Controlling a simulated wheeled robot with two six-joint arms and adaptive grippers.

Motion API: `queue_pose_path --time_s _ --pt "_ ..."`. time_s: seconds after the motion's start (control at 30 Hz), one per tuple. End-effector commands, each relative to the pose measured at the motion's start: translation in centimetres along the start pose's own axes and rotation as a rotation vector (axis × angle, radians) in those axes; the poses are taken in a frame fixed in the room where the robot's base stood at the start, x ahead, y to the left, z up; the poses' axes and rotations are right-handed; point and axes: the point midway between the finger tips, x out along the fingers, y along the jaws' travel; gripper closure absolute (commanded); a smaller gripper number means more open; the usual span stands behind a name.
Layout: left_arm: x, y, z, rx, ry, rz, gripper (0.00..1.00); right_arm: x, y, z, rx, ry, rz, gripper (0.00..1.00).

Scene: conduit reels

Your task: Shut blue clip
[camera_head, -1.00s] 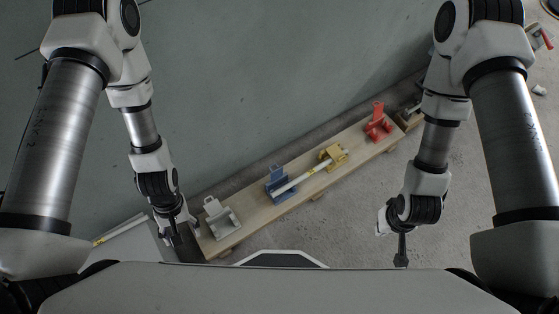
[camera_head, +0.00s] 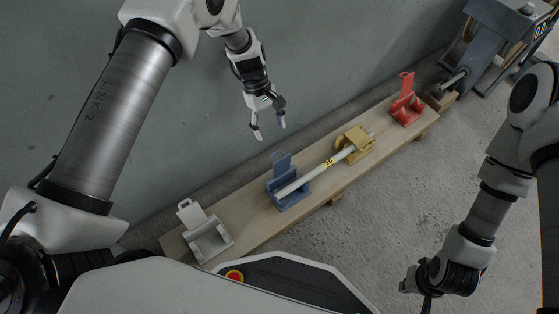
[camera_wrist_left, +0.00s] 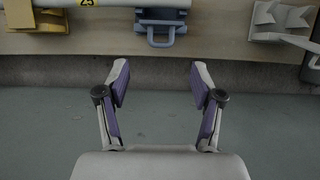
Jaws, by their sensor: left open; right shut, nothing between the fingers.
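The blue clip (camera_head: 286,184) is fixed on the wooden plank (camera_head: 249,205), its lid standing up and open at the back. A white conduit (camera_head: 313,174) with a yellow label lies in the blue clip and runs to the yellow clip (camera_head: 354,143). In the left wrist view the blue clip (camera_wrist_left: 161,22) is at the top, its loop handle towards me. My left gripper (camera_head: 268,136) is open and empty, behind and above the blue clip, apart from it; its fingers also show in the left wrist view (camera_wrist_left: 158,90). My right gripper (camera_head: 427,304) is shut and empty at the lower right.
A white clip (camera_head: 207,233) stands open at the plank's left end. A red clip (camera_head: 407,101) stands open at the right end. A grey machine (camera_head: 497,38) is beyond it. The grey wall (camera_head: 330,50) is behind the plank.

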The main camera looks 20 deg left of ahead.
Motion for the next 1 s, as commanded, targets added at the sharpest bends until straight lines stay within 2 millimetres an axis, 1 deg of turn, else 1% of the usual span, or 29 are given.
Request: queue_pose_path --time_s 0.1,0.17,0.4,0.47,0.57,0.77,0.8,0.87,0.9,0.93,0.97,1.0 --pt "0.8 0.0 0.0 0.001 0.001 -0.001 0.33 0.4 0.0 -0.1 0.000 0.001 0.000 1.00" --pt "1.6 0.0 0.0 0.002 0.001 -0.002 0.33 0.8 0.0 -0.1 0.000 0.002 0.000 1.00" --pt "6.4 -0.1 -0.1 0.001 0.000 -0.002 0.33 3.0 0.0 0.0 0.000 0.001 0.000 1.00" --pt "7.2 0.0 -0.1 0.002 0.001 -0.002 0.33 3.3 0.0 0.0 0.000 0.000 0.000 1.00" --pt "7.7 -0.1 0.0 0.002 0.001 -0.001 0.33 3.4 0.0 0.0 0.000 0.000 0.000 1.00" --pt "7.7 -0.1 0.1 0.001 0.001 -0.001 0.33 3.3 0.0 0.0 0.000 0.001 0.000 1.00" --pt "7.7 -0.1 0.1 0.001 0.001 -0.001 0.47 3.3 0.0 0.0 0.000 0.001 0.000 1.00" --pt "7.7 -0.1 0.1 0.001 0.001 -0.001 0.69 3.3 0.0 0.0 0.000 0.001 0.000 1.00" --pt "7.7 -0.1 0.1 0.001 0.001 -0.001 0.83 3.3 0.0 0.0 0.000 0.001 0.000 1.00" --pt "7.7 -0.1 0.1 0.001 0.001 -0.001 0.94 3.3 0.0 0.0 0.000 0.001 0.000 1.00" --pt "7.7 -0.1 0.1 0.001 0.001 -0.001 1.00 3.3 0.0 0.0 0.000 0.001 0.000 1.00" --pt "7.7 -0.1 0.1 0.001 0.001 -0.001 1.00 3.3 0.0 0.0 0.000 0.001 0.000 1.00"
